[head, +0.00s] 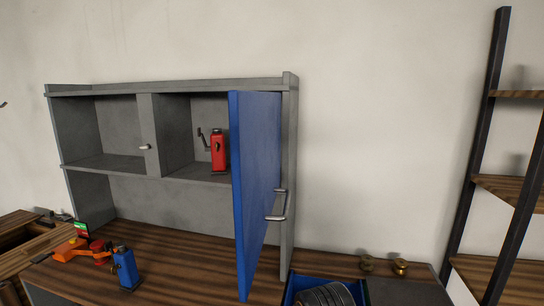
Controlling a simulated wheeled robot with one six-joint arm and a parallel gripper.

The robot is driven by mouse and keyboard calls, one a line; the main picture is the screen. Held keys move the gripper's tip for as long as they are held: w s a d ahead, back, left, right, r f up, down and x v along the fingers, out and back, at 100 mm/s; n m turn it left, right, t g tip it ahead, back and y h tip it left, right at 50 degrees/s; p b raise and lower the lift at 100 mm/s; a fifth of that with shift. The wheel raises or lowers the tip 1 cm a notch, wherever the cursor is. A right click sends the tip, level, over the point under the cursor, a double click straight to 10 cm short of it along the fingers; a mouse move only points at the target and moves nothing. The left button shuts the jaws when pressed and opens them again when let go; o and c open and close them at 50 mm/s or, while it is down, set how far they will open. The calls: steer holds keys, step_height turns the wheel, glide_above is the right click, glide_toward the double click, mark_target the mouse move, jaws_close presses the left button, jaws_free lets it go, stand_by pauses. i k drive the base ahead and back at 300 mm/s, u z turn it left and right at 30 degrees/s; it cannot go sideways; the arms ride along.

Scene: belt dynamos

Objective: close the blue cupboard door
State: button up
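The blue cupboard door (258,185) stands open in the head view, swung out toward me from the right side of the grey cupboard (180,85). It is a tall panel seen at a steep angle, with its lower end over the wooden top. A metal bar handle (277,206) is on its right-facing side. The cupboard's shelves on the left show open to view; the part behind the door is hidden. My gripper is not in view.
A red bottle-like device (218,150) stands on the cupboard shelf. A blue device (125,268) and orange parts (75,249) lie on the wooden worktop (185,264). A blue crate (292,291) sits right of the door's foot. A shelf rack (487,150) stands at right.

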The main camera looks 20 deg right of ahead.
mark_target(254, 117)
steer(key=z, duration=0.05)
steer(key=k, duration=0.9)
steer(key=u, duration=0.75)
steer(key=i, duration=0.1)
steer(key=z, duration=0.1)
